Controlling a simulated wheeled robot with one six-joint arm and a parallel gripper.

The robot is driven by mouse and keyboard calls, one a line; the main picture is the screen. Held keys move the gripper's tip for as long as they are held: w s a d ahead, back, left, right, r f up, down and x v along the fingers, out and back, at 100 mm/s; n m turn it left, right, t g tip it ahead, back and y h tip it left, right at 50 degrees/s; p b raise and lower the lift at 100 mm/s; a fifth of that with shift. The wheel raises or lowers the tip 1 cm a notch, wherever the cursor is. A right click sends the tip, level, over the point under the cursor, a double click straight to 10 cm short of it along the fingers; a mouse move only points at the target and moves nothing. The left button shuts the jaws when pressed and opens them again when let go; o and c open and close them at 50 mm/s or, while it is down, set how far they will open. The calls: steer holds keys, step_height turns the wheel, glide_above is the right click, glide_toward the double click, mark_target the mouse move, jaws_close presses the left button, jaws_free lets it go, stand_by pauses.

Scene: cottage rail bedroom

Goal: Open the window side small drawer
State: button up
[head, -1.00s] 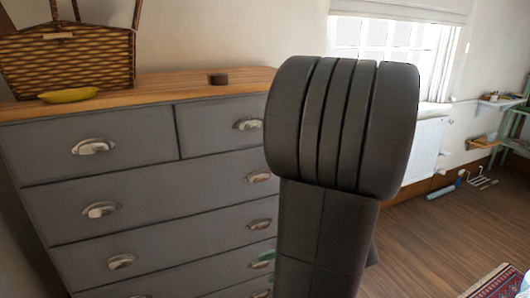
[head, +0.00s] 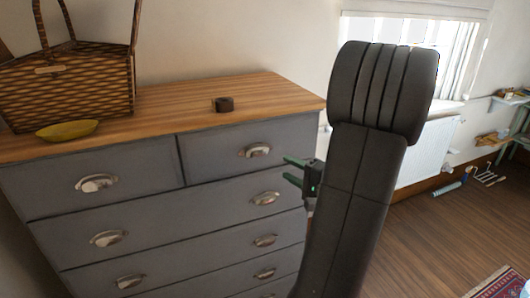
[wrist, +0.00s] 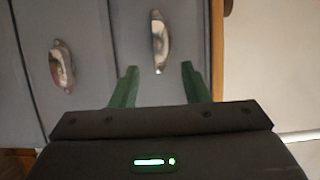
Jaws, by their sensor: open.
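The grey dresser has two small drawers in its top row. The window side small drawer (head: 221,146) is the right one, and it is closed. Its metal cup handle (head: 255,150) faces me, and this handle also shows in the wrist view (wrist: 159,42), upright in the picture. My gripper (head: 286,169) is open and empty, with green fingers pointing at the dresser front, right of and slightly below that handle. In the wrist view, the fingers (wrist: 158,72) lie either side of the handle's line, apart from it.
A wicker basket (head: 70,85), a yellow dish (head: 68,130) and a small dark round object (head: 223,104) stand on the wooden top (head: 170,105). Larger drawers with cup handles lie below. A radiator (head: 428,152) is under the window.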

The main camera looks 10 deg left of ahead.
mark_target(260, 154)
steer(key=p+x, duration=0.2)
steer(key=x, duration=0.8)
steer(key=shift+w+a+p, duration=0.2)
steer(key=shift+a+p, duration=0.1)
steer(key=shift+c, duration=0.4)
steer(key=shift+s, duration=0.1)
steer(key=c, duration=0.7)
steer(key=shift+d+f, duration=0.1)
jaws_close()
